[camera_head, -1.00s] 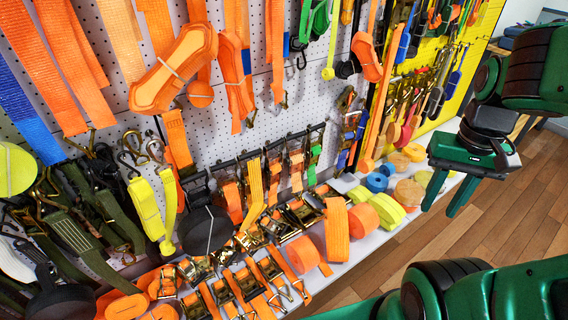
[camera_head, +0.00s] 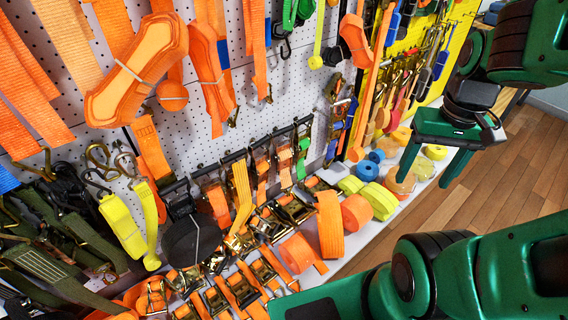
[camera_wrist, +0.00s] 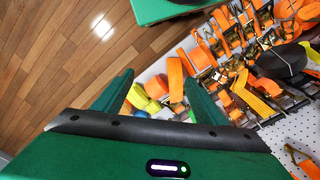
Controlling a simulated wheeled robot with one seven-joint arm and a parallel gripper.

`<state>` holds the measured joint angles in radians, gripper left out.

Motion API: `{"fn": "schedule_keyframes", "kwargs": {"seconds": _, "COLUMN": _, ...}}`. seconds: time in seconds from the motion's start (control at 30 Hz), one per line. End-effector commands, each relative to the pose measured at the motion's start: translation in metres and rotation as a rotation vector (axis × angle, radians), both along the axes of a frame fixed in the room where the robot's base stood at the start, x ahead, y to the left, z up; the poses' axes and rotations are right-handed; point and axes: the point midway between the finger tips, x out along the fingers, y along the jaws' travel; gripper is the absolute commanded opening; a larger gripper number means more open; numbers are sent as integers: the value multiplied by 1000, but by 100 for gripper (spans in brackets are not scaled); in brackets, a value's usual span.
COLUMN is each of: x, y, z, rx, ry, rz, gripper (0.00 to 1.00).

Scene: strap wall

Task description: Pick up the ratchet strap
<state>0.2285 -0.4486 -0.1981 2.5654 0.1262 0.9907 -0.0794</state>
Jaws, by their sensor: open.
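Several ratchet straps with orange webbing and metal buckles lie in a row on the white shelf; one ratchet strap (camera_head: 262,272) is near the front, and more hang on a dark rail (camera_head: 240,155) above. I cannot tell which one the task means. My gripper (camera_head: 428,178) is open and empty at the right, out over the shelf's right end and the floor, apart from the straps. In the wrist view my gripper (camera_wrist: 160,92) has its two green fingers spread, with yellow and orange rolls between and beyond them. Ratchet buckles (camera_wrist: 235,80) show to the right there.
Orange rolls (camera_head: 297,253), yellow-green rolls (camera_head: 378,200) and blue rolls (camera_head: 367,170) crowd the shelf. A white pegboard (camera_head: 215,135) with hanging straps and a yellow tool board (camera_head: 435,75) stand behind. The wooden floor (camera_head: 500,185) at the right is clear.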

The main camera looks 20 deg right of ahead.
Motion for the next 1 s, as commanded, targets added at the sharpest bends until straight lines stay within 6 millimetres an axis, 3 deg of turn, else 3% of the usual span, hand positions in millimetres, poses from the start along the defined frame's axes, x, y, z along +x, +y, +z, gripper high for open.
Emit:
{"fn": "schedule_keyframes", "kwargs": {"seconds": 0.27, "x": 82, "y": 19, "z": -47, "rx": 35, "ry": -72, "rz": 393, "gripper": 66}}
{"fn": "schedule_keyframes", "kwargs": {"seconds": 0.5, "x": 147, "y": 51, "z": -95, "rx": 104, "ry": -195, "rz": 699, "gripper": 66}}
{"fn": "schedule_keyframes", "kwargs": {"seconds": 1.0, "x": 249, "y": 138, "z": -182, "rx": 253, "ry": -608, "rz": 1086, "gripper": 66}}
